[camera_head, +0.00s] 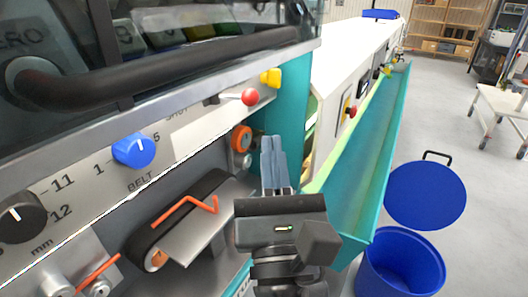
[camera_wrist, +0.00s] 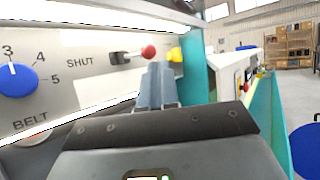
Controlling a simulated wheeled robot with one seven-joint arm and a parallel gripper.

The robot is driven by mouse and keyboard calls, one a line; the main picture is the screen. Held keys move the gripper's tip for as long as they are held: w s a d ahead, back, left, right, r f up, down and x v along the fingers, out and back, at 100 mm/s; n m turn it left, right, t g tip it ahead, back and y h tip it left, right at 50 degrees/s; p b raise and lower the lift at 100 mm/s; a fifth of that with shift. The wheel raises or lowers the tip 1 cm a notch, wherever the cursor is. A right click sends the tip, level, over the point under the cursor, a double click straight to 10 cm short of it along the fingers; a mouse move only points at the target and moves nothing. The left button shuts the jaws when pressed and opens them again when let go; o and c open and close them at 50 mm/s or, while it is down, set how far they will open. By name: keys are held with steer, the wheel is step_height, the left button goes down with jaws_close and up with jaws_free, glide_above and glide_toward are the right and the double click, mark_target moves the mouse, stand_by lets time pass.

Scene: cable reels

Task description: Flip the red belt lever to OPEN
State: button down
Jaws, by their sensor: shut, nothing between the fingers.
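The red belt lever (camera_head: 250,97) is a red ball on a short rod, on the pale panel of the machine. In the wrist view the lever's red ball (camera_wrist: 149,52) lies right of its dark pivot, with the word SHUT to the left of the pivot. I cannot read an OPEN label. My gripper (camera_head: 272,142) is shut and empty, fingers pointing up and forward. In the head view its tips sit below and a little right of the red ball. In the wrist view the fingertips (camera_wrist: 158,68) show just under the ball, apparently apart from it.
A yellow knob (camera_head: 271,77) sits right beside the lever. A blue BELT dial (camera_head: 133,150) is to the left, and an orange roller (camera_head: 241,138) is below. A teal trough (camera_head: 350,180) runs along the right. A blue bin (camera_head: 400,265) stands on the floor.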

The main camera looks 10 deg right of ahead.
steer(key=s+d+f+b, duration=0.3)
steer(key=s+f, duration=0.1)
steer(key=s, duration=0.2)
steer(key=shift+s+d+f, duration=0.2)
steer(key=shift+s, duration=0.2)
